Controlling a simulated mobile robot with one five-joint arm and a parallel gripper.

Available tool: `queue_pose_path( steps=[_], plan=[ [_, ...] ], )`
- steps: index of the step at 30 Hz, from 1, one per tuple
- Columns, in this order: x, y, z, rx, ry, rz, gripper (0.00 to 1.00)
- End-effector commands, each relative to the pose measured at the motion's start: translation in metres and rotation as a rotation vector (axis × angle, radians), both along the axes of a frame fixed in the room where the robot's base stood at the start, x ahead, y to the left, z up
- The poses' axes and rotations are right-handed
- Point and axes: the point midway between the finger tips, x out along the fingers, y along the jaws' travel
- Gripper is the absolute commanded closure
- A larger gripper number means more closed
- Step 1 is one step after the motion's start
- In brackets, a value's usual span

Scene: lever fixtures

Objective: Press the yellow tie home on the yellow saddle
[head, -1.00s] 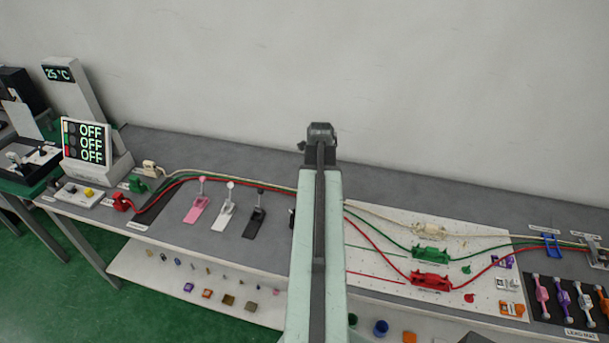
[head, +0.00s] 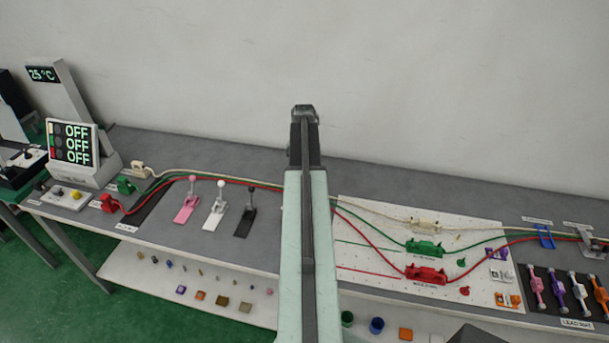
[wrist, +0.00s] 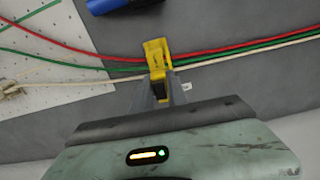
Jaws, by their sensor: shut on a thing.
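In the wrist view a yellow fitting (wrist: 157,50) stands on the grey bench, with the red, green and white leads running to it from both sides. The yellow tie and yellow saddle overlap here, and I cannot tell where one ends and the other begins. I cannot tell whether the tie is seated. My gripper (wrist: 158,88) is shut at the near end of this yellow piece, with a dark part between the fingers. In the head view my own arm hides the gripper, the tie and the saddle.
A white board (head: 375,222) carries green (head: 425,247) and red (head: 425,275) holders right of my arm. Pink (head: 187,205), white (head: 215,210) and black (head: 245,215) levers stand left. A blue object (wrist: 115,5) lies near the yellow fitting. The display (head: 75,143) reads OFF throughout.

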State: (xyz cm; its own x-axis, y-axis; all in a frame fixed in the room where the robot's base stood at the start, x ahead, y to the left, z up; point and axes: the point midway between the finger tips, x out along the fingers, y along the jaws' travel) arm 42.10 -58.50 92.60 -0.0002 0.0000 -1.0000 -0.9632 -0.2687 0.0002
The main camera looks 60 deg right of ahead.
Motion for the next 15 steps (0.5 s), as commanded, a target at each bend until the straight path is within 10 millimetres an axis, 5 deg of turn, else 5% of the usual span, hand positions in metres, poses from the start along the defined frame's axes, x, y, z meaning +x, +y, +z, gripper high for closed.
queue_pose_path(
  steps=[15],
  plan=[
    [0.0004, -0.0019, -0.0069, 0.001, 0.0, 0.041, 1.0]
  ],
)
